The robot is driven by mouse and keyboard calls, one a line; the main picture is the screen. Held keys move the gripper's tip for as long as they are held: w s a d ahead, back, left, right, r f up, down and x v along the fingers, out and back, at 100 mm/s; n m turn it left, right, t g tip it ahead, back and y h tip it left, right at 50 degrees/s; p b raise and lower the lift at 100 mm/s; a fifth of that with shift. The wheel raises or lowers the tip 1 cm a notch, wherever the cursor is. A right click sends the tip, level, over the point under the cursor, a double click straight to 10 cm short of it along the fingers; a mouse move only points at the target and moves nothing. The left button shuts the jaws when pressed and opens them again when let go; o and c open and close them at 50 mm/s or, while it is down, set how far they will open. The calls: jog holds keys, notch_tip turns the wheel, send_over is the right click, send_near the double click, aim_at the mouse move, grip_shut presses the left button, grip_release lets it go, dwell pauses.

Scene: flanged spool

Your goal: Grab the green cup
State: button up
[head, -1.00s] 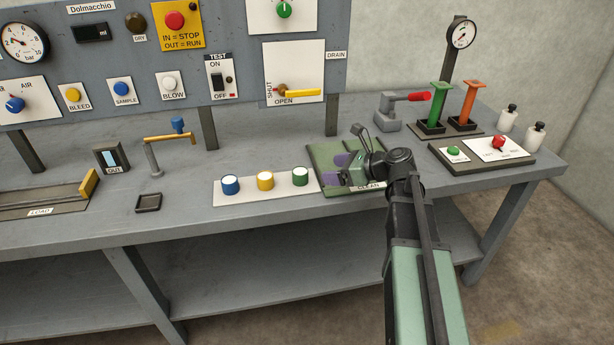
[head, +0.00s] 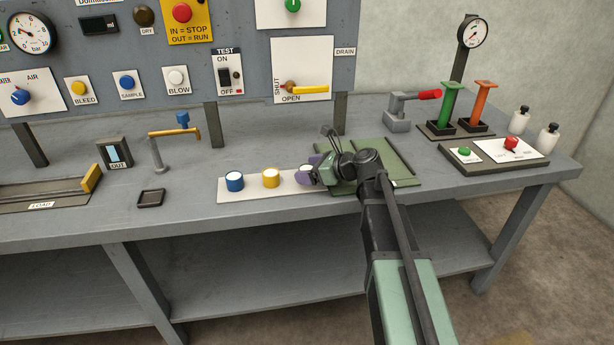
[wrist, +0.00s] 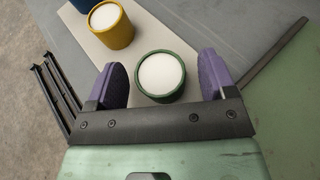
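The green cup (wrist: 160,77), with a white top, stands on a white strip between the two purple fingers of my gripper (wrist: 162,78) in the wrist view. The fingers are apart, with a visible gap on each side of the cup. In the head view my gripper (head: 312,168) is over the right end of the strip, and its fingers and body hide most of the green cup (head: 305,168). A yellow cup (head: 271,178) and a blue cup (head: 235,182) stand in a row to the left.
The white strip (head: 252,193) lies near the bench's front edge. A green mat (head: 400,165) lies to its right. A small black tray (head: 151,198) and a yellow-handled tap (head: 175,133) are to the left. The control panel stands behind.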

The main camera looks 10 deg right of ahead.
jog(key=c, duration=1)
jog(key=shift+o, duration=0.2)
notch_tip(320, 180, up, 20)
jog(key=p, duration=2)
